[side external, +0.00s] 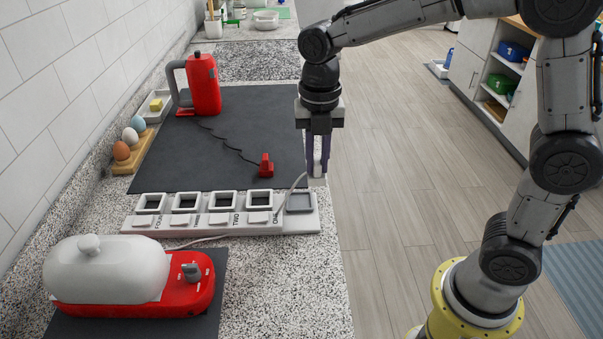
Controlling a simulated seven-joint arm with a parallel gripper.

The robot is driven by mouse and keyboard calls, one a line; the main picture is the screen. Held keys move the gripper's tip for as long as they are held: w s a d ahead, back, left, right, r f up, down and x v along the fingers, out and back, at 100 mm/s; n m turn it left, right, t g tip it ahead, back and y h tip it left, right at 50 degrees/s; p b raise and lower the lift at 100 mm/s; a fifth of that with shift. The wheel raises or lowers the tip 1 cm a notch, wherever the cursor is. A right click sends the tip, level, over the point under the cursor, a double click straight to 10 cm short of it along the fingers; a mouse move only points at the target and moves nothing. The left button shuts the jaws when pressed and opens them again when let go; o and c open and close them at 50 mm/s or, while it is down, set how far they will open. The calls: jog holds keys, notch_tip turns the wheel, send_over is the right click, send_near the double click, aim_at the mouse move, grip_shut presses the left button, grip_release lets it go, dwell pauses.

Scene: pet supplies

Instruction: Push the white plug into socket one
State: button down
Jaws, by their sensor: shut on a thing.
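My gripper (317,160) points down near the counter's right edge, its dark fingers shut on the white plug (317,172). The fingers partly hide the plug. In the picture, it appears just above the right end of the white power strip (308,223); its exact height is unclear. A pale cord (297,184) runs from the plug across the strip towards the red appliance with a white lid (108,270). Socket one (260,199), beside the label ONE, is the rightmost dark-centred socket and looks empty. The plug is apart from it, to its right.
A red plug (265,167) lies on the dark mat (230,130) behind the strip, its black cord leading to a red kettle (202,85). An egg holder (135,150) and yellow-filled dish (156,104) stand by the wall. Sockets two (223,199), three and four look empty.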

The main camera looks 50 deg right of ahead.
jog(key=s+d+r, duration=0.2)
jog(key=s+r, duration=0.3)
jog(key=s, duration=0.4)
jog(key=w+a+r, duration=0.3)
jog(key=w, duration=0.7)
jog(key=w+a+f, duration=0.5)
jog(key=w+f, duration=0.2)
jog(key=w, duration=0.2)
jog(key=shift+a+f, duration=0.2)
jog(key=shift+a, duration=0.2)
jog(key=shift+f, duration=2.95)
jog(key=shift+f, duration=1.5)
